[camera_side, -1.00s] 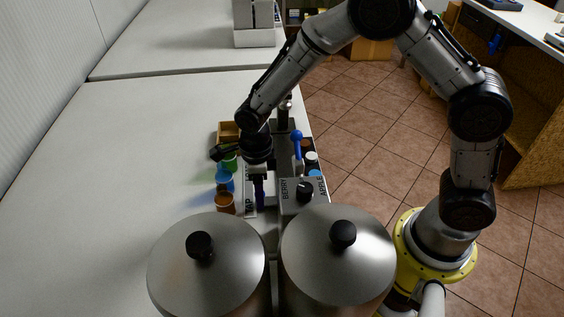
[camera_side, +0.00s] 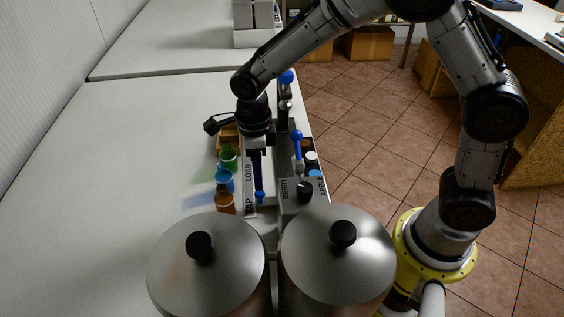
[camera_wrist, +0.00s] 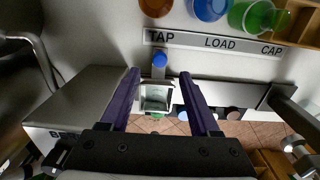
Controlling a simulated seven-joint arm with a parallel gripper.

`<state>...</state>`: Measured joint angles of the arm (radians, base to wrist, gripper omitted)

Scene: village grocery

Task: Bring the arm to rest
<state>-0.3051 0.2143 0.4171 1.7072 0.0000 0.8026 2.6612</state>
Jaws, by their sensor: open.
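My gripper (camera_side: 258,188) points down above the labelled strip at the right part of the white counter, with its dark purple fingers near the strip's LOAD and TAP end. In the wrist view my gripper (camera_wrist: 159,82) has its two fingers spread wide, with nothing held between them. A blue-tipped piece (camera_side: 260,196) shows just below the fingers, and its blue tip (camera_wrist: 158,60) lies between them in the wrist view; I cannot tell whether anything touches it.
Orange (camera_side: 225,203), blue (camera_side: 224,180) and green (camera_side: 228,160) cups stand left of the strip (camera_side: 249,204). Two lidded steel pots (camera_side: 205,270) stand in front. A BERRY/APPLE box (camera_side: 318,192) and a blue-handled lever (camera_side: 297,140) are to the right. The counter's left (camera_side: 120,190) is clear.

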